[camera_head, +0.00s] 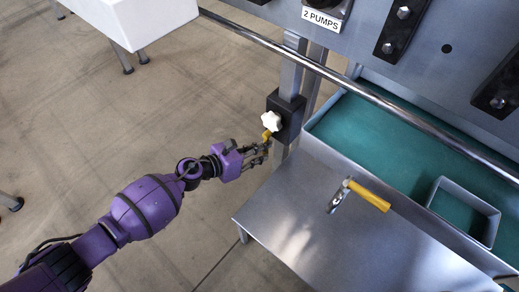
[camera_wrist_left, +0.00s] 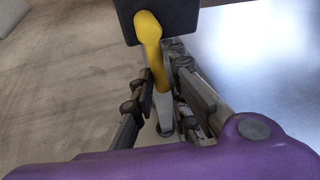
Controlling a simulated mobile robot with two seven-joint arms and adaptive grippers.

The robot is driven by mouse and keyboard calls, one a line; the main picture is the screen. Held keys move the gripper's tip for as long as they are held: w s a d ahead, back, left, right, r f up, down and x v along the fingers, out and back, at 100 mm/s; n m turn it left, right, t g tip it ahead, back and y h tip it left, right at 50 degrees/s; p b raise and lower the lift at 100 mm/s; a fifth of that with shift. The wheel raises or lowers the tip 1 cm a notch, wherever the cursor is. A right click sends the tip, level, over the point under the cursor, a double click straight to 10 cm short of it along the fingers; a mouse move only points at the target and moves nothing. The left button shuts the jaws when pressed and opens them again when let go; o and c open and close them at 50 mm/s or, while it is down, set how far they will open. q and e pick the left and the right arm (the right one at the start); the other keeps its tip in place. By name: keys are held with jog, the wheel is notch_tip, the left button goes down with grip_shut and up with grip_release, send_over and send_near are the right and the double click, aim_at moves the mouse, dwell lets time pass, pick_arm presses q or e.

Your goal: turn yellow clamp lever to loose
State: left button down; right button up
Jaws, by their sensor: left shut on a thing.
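The yellow clamp lever (camera_head: 266,135) sits on a black clamp block (camera_head: 291,118) on the grey upright post, just below a white star knob (camera_head: 271,121). In the left wrist view, the yellow lever (camera_wrist_left: 150,35) runs down from the black block (camera_wrist_left: 185,20) into my gripper. My left gripper (camera_head: 260,149) is shut on the lever, its fingers on either side of it, as the left wrist view also shows (camera_wrist_left: 163,82). The lever's lower end is partly hidden between the fingers. My right gripper is not in view.
A tool with a yellow handle (camera_head: 368,195) lies on the metal table (camera_head: 290,215) to the right. A green-lined tray (camera_head: 365,130) lies behind it. A metal rail (camera_head: 350,87) crosses above the clamp. Open floor lies to the left.

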pick_arm(q)
jog(key=c, duration=1.7)
grip_release()
jog(key=v, duration=1.2)
